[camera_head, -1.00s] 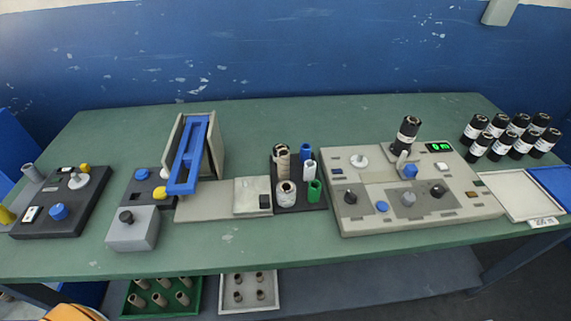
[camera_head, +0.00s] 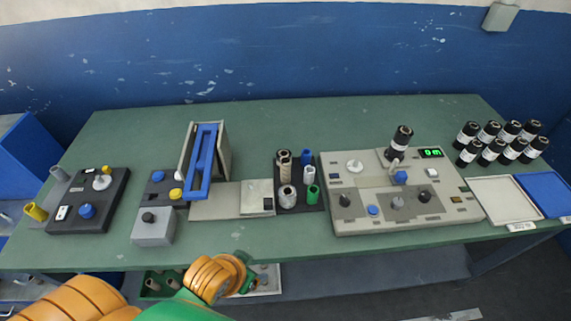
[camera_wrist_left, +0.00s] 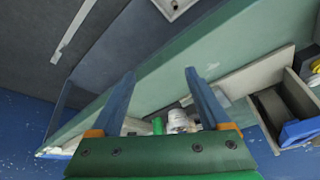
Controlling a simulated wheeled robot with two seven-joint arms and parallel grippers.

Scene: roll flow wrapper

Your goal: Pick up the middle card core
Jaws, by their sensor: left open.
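Brown card cores (camera_head: 152,284) stand in a green crate (camera_head: 145,272) on the shelf under the table, mostly hidden behind my left arm. A white tray (camera_head: 268,272) beside it is partly hidden too. I cannot tell which core is the middle one. On the table, a black holder (camera_head: 311,205) carries brown, blue, white and green tubes and a white roll. My left gripper (camera_wrist_left: 158,75) is open and empty in the left wrist view, fingers wide apart. In the head view, its orange and green arm reaches in front of the table's front edge. My right gripper is out of view.
A beige control unit (camera_head: 345,216) with a black roll on it stands right of the holder. A blue-framed wrapper (camera_head: 203,160) and dark control boxes stand left. Black labelled rolls (camera_head: 513,150) stand at the right. The table's front edge (camera_head: 340,243) overhangs the shelf.

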